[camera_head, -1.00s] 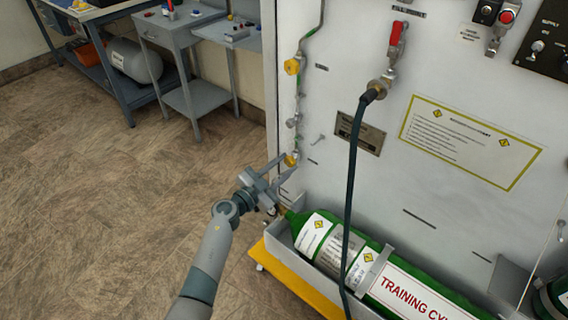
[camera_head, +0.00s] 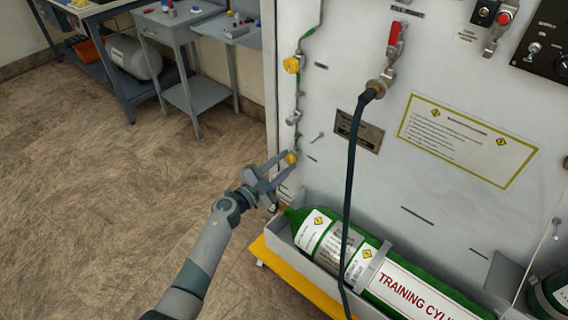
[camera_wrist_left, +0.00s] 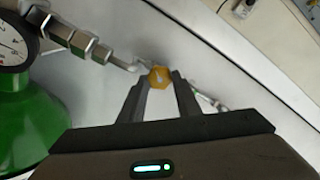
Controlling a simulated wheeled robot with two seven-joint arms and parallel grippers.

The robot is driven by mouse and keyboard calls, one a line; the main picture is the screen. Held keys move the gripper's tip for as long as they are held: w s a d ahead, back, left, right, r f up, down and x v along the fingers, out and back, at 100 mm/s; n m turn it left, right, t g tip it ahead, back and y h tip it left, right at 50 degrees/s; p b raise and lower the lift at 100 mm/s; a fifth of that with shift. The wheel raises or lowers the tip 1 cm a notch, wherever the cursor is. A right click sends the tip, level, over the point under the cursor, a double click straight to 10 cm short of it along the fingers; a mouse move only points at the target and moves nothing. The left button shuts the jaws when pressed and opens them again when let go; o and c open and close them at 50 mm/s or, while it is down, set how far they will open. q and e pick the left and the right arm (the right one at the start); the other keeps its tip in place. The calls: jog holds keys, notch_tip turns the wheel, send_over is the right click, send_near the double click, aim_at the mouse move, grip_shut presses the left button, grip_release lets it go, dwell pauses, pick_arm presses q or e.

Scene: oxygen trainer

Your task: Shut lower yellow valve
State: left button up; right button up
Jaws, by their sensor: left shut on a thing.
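The lower yellow valve (camera_head: 290,158) is a small yellow knob low on the left edge of the white panel. It also shows in the left wrist view (camera_wrist_left: 160,76), between my fingertips. My left gripper (camera_head: 284,164) reaches it from the lower left, with one finger on each side, and is shut on the knob. In the left wrist view the fingers (camera_wrist_left: 160,82) flank the knob. The upper yellow valve (camera_head: 292,65) sits higher on the same pipe. My right gripper is not in view.
A green training cylinder (camera_head: 408,292) lies in a tray below the panel. A dark hose (camera_head: 350,200) hangs from a fitting in front of the panel. A pressure gauge (camera_wrist_left: 12,48) is near the fingers. A grey cart (camera_head: 190,80) stands back left; the floor between is clear.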

pick_arm(q)
jog(key=o, duration=1.1)
jog(key=shift+c, duration=0.2)
jog(key=shift+s+a, duration=0.1)
jog(key=shift+s, duration=0.05)
jog(key=shift+s+a, duration=0.15)
jog(key=shift+s, duration=0.05)
jog(key=v, duration=1.6)
jog(key=shift+s+a+p, duration=0.2)
jog(key=shift+s+p, duration=0.1)
jog(key=shift+p, duration=0.15)
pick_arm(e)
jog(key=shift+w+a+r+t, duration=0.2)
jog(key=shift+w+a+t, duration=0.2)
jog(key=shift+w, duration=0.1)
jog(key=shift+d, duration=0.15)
